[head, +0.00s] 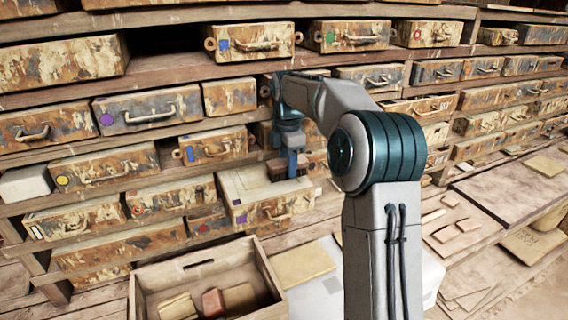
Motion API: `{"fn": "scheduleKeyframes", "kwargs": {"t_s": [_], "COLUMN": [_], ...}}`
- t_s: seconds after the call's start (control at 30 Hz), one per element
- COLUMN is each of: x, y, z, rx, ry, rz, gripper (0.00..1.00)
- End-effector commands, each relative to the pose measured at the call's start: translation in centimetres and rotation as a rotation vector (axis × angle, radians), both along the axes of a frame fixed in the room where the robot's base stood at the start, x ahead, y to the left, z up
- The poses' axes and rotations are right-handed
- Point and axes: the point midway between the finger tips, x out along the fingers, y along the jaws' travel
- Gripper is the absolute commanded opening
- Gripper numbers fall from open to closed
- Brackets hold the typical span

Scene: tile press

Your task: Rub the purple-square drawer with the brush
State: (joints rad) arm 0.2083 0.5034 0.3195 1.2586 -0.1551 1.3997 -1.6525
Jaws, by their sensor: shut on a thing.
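The purple-square drawer (268,212) is in the lower middle of the head view and sticks out from the shelf. Its front has a small purple square at the left and a metal handle. Its pale top or inside shows. My gripper (291,168) points down over the rear part of this drawer. It is shut on a dark brown thing, seemingly the brush (277,170), which is small and partly hidden by the gripper. I cannot tell whether the brush touches the drawer.
Shelves of worn drawers with coloured marks surround it, including a purple-circle drawer (148,110) at the left. An open wooden crate (153,287) with several blocks stands below. A low table (503,195) with flat tiles is at the right.

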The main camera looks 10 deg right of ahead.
Motion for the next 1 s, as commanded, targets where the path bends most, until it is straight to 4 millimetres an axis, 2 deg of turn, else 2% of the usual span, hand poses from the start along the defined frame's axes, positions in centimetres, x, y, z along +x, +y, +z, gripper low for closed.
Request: {"fn": "scheduleKeyframes", "kwargs": {"t_s": [0.17, 0.4, 0.67, 1.0], "x": [-0.2, -0.6, -0.8, -1.3], "y": [0.8, 2.9, 3.7, 6.2], "z": [-0.2, -0.1, 0.0, 0.0], "rx": [0.001, 0.001, 0.001, 0.001], "ry": [0.005, 0.006, 0.005, 0.004], "rz": [0.004, 0.005, 0.003, 0.003], "gripper": [0.23, 0.23, 0.23, 0.23]}}
